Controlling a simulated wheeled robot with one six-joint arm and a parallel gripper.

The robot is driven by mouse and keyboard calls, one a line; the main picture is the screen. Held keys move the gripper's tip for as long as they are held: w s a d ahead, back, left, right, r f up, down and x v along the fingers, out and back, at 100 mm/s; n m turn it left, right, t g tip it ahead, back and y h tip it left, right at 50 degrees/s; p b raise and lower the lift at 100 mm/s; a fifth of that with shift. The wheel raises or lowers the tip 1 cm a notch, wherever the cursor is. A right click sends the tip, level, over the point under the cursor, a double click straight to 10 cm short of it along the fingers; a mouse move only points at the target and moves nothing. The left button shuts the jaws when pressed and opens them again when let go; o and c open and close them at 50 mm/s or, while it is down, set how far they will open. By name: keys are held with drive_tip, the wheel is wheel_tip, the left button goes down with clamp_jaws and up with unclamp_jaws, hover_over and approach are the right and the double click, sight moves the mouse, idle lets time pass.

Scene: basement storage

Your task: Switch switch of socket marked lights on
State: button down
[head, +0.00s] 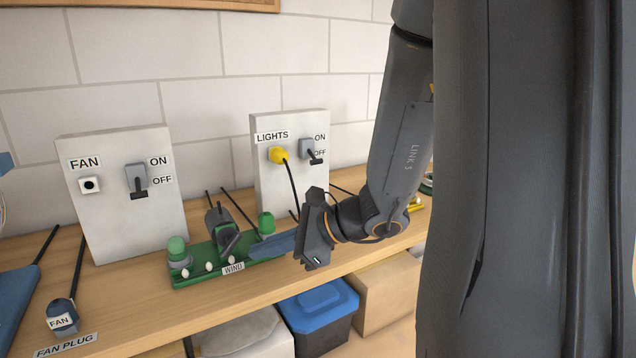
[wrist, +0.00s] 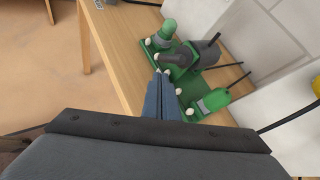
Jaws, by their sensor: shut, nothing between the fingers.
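The white lights panel (head: 262,183) stands upright at the back of the bench, marked LIGHTS, with ON above OFF. Its grey switch (head: 311,151) has a dark lever pointing down, at the OFF side. A yellow plug (head: 278,155) with a black cable sits in the panel's socket. My gripper (head: 258,249) is shut and empty, in front of and below the panel, apart from the switch, with its bluish fingers pointing left. In the wrist view the closed fingers (wrist: 160,95) are over the front edge of a green board (wrist: 193,82).
The green board holds a dark motor-like part (head: 222,227), green knobs and white bulbs. The white fan panel (head: 110,215) stands at left, its lever down. A FAN plug (head: 62,318) lies front left. A blue-lidded bin (head: 318,310) is below the bench (head: 130,302). My arm blocks the right side.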

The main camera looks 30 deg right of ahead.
sight(312, 155)
drive_tip(key=w+d+r+m+t+h+b, duration=0.1)
drive_tip(key=w+d+m+t+h, duration=0.1)
drive_tip(key=d, duration=0.5)
drive_tip(key=w+d+r+m+t+h+b, duration=0.1)
drive_tip(key=w+d+m+t+h, duration=0.2)
drive_tip(key=d+m, duration=0.3)
drive_tip(key=w+d+r+m+t+h+b, duration=0.1)
drive_tip(key=w+d+r+m+t+h, duration=0.1)
drive_tip(key=d, duration=0.7)
drive_tip(key=m+t+h, duration=0.1)
drive_tip(key=m, duration=0.1)
drive_tip(key=shift+w+m+t, duration=0.4)
drive_tip(key=w+r+p, duration=0.1)
drive_tip(key=w+r, duration=0.2)
drive_tip(key=w, duration=0.6)
drive_tip(key=shift+a, duration=0.25)
drive_tip(key=shift+s+d+r+p, duration=0.1)
drive_tip(key=shift+p, duration=0.2)
